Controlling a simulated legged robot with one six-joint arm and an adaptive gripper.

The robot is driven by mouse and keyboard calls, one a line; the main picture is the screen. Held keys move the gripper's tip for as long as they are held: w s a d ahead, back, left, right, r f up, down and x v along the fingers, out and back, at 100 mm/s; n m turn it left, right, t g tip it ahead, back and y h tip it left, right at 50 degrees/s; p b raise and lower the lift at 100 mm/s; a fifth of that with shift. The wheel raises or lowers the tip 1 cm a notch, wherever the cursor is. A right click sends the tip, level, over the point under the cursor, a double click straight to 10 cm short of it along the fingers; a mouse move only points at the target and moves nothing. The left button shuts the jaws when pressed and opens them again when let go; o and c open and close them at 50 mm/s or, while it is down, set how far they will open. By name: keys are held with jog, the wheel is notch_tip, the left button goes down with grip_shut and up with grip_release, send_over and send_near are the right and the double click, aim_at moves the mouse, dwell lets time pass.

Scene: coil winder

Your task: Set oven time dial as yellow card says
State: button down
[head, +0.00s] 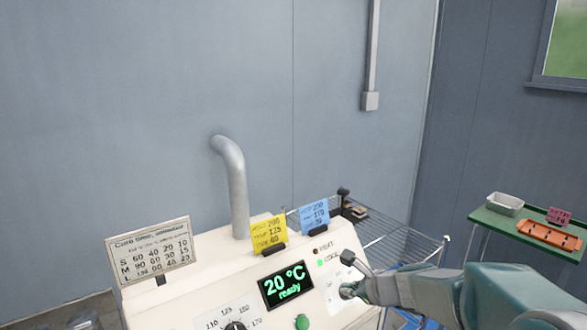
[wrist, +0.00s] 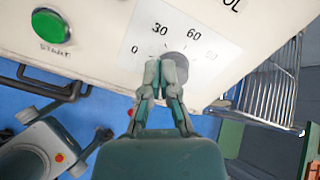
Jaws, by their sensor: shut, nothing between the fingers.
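The cream oven panel (head: 205,285) fills the lower middle of the head view. The yellow card (head: 268,233) stands on its top; its small print has several lines, the last seeming to end in 60. The grey time dial (wrist: 177,57) shows in the wrist view with the marks 0, 30, 60 and a fainter 90 around it. My gripper (wrist: 166,68) is shut and empty, its fingertips over the dial's lower left edge; I cannot tell whether they touch it. The dial's pointer is not readable. In the head view my gripper (head: 350,288) is at the panel's right.
A blue card (head: 314,218) and a cure-time table (head: 150,250) also stand on the oven. The display (head: 286,285) reads 20 °C ready, above a green start button (head: 302,322). A wire rack (head: 385,240) and green table (head: 515,235) are at right.

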aim_at(339, 279)
jog(key=shift+x, duration=1.15)
jog(key=shift+d+f, duration=0.1)
jog(key=shift+d, duration=0.1)
jog(key=shift+w+d+r, duration=0.35)
jog(key=shift+w, duration=0.3)
jog(key=shift+w+d, duration=0.25)
dwell(0.4)
jog(key=shift+r, duration=0.15)
jog(key=shift+w+a+r, duration=0.15)
jog(key=shift+r, duration=0.05)
jog(key=v, duration=0.6)
dwell(0.3)
jog(key=shift+a, duration=0.15)
